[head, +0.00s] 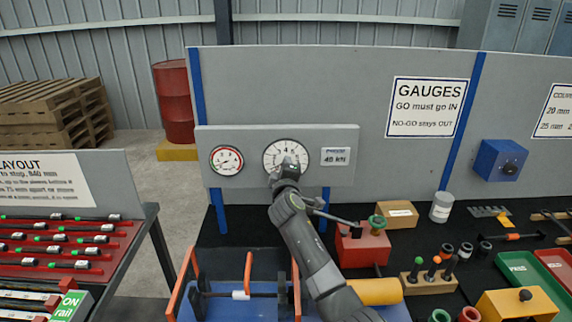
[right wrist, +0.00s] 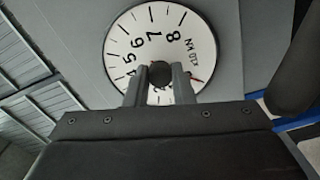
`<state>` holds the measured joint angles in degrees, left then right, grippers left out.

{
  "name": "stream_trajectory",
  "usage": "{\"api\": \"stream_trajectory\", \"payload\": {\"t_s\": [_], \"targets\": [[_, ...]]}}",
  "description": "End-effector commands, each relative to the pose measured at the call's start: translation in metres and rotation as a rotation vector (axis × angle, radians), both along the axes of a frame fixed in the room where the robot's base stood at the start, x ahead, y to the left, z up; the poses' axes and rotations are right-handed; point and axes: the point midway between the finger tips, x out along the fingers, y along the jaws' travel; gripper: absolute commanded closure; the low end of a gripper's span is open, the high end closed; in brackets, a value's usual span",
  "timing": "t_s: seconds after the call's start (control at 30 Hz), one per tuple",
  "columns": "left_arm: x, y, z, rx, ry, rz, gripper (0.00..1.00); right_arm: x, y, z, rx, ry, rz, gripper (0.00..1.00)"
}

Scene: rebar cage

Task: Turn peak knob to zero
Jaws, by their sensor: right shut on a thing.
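The large white gauge dial (head: 275,150) is on the grey panel, with my right gripper (head: 286,166) in front of its middle. In the right wrist view the dial (right wrist: 125,45) shows rotated black numbers and a kN mark. A dark round knob (right wrist: 160,69) sits at the dial's centre. My right gripper (right wrist: 160,82) is shut on this knob, one finger on each side. A bit of red shows beside the right finger; the pointers are mostly hidden, so their reading cannot be told. My left gripper is not in view.
Below, the bench holds a red pump block (head: 362,250), an orange-framed rig (head: 250,268) and several small tools.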

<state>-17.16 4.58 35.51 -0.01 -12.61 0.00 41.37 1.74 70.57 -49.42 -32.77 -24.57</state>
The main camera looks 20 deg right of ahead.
Motion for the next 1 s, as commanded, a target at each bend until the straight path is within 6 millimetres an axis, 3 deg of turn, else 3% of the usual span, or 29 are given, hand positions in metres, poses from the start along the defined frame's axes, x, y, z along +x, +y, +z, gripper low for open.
{"api": "stream_trajectory", "payload": {"t_s": [0.4, 1.0], "targets": [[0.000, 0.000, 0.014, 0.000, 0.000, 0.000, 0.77, 0.000, 0.001, 0.001, -0.229, 0.064, 0.002, 1.00], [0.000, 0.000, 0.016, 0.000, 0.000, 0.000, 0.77, 0.000, 0.001, 0.000, -0.280, 0.079, 0.002, 1.00]]}}
